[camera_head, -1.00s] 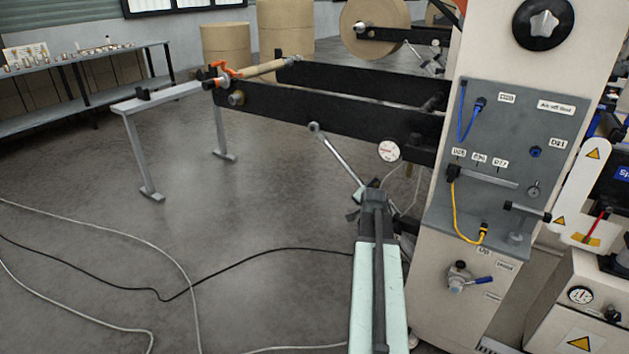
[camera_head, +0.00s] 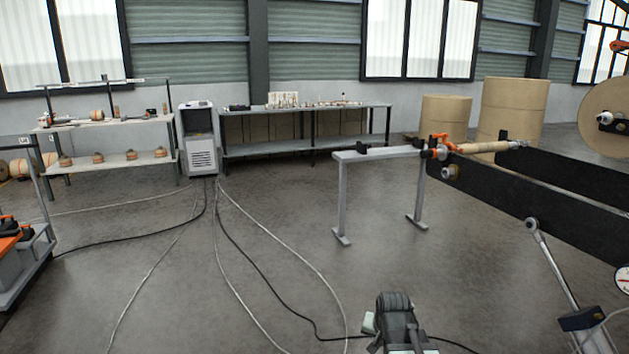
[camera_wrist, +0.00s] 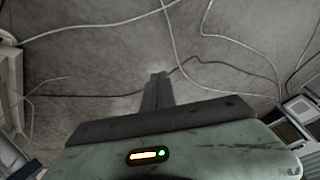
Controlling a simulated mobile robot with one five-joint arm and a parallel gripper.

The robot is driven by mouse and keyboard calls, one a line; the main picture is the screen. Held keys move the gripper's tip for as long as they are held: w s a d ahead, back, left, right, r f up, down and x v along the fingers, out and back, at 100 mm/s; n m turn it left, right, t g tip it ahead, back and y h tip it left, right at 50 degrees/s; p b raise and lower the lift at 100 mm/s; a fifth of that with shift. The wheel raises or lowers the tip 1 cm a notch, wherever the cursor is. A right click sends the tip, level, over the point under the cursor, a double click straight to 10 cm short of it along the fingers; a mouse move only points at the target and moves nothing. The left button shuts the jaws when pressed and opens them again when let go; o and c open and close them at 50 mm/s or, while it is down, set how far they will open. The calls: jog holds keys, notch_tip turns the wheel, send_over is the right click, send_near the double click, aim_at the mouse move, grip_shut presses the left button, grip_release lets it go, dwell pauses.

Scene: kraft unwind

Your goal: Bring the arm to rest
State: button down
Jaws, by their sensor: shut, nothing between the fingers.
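My gripper (camera_wrist: 157,80) shows in the wrist view as dark fingers, close together, pointing out over the grey floor. It is shut and nothing shows between the fingers. In the head view the dark upper part of my arm (camera_head: 396,312) stands at the bottom, right of centre. The fingertips cannot be made out there. The arm appears clear of the machine's black beams and touches nothing that I can see.
Cables (camera_head: 262,272) run across the floor. A grey stand (camera_head: 341,205) and black beams (camera_head: 520,192) with a shaft (camera_head: 484,148) are at right. A long bench (camera_head: 300,148) and a grey cabinet (camera_head: 202,158) line the back. An orange-topped cart (camera_head: 15,250) stands left. The middle floor is open.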

jog(key=s+a+f+n+g, duration=0.2)
jog(key=s+n+g, duration=0.25)
jog(key=s, duration=0.75)
notch_tip(320, 180, up, 18)
jog(key=p, duration=1.8)
jog(key=shift+w+r, duration=0.2)
jog(key=shift+w, duration=0.1)
jog(key=shift+a, duration=0.1)
